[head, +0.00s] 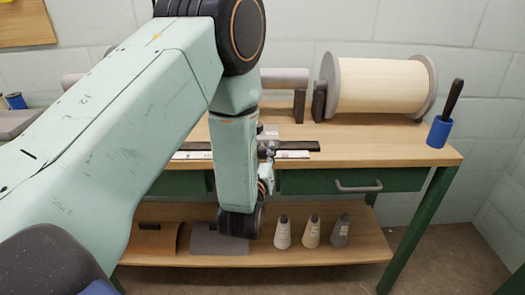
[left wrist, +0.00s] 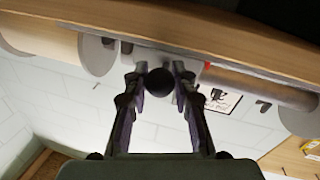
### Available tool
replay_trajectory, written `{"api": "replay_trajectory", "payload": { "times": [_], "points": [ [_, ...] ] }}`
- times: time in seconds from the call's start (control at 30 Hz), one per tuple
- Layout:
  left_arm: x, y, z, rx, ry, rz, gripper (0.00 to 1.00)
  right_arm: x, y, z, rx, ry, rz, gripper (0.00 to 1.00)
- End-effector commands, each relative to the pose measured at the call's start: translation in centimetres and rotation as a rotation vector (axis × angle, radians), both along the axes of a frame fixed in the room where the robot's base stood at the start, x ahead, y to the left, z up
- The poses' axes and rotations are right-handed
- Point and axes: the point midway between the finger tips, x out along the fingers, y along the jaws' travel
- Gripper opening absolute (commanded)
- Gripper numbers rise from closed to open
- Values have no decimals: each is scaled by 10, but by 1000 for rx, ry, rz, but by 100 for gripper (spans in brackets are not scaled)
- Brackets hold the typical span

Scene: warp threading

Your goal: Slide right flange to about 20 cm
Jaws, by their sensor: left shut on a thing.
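My left gripper (head: 268,145) is low over the front of the bench, partly hidden by my own arm. In the left wrist view its two fingers (left wrist: 160,76) are closed on a dark round knob (left wrist: 159,83). A cream-wound roll (head: 382,85) lies at the back right between two grey flanges, the left flange (head: 330,84) and the right flange (head: 429,82). A dark rail (head: 302,146) with a pale marked strip (head: 292,155) runs along the bench by the gripper. What the knob joins is hidden. My right gripper is not in view.
A blue cup (head: 439,132) with a dark-handled tool stands at the bench's right end. A grey tube (head: 284,78) lies behind my arm, with dark supports (head: 319,101) nearby. Several cones (head: 312,232) stand on the lower shelf. The bench top (head: 385,145) right of the rail is clear.

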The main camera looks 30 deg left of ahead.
Motion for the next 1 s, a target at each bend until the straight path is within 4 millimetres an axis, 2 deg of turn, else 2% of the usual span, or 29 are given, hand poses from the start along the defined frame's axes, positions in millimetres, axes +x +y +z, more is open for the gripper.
{"api": "replay_trajectory", "payload": {
  "times": [0.4,0.43,0.6,0.7,1.0],
  "points": [
    [-1,-3,-3,-2,7,-4,0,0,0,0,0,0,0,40],
    [-1,-3,-3,-2,7,-4,28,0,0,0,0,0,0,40],
    [-1,-3,-2,-2,4,-4,42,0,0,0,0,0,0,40],
    [-1,-2,-1,-2,2,-3,49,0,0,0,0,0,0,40],
    [-2,-1,0,-2,0,-2,49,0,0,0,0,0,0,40]
  ]
}}
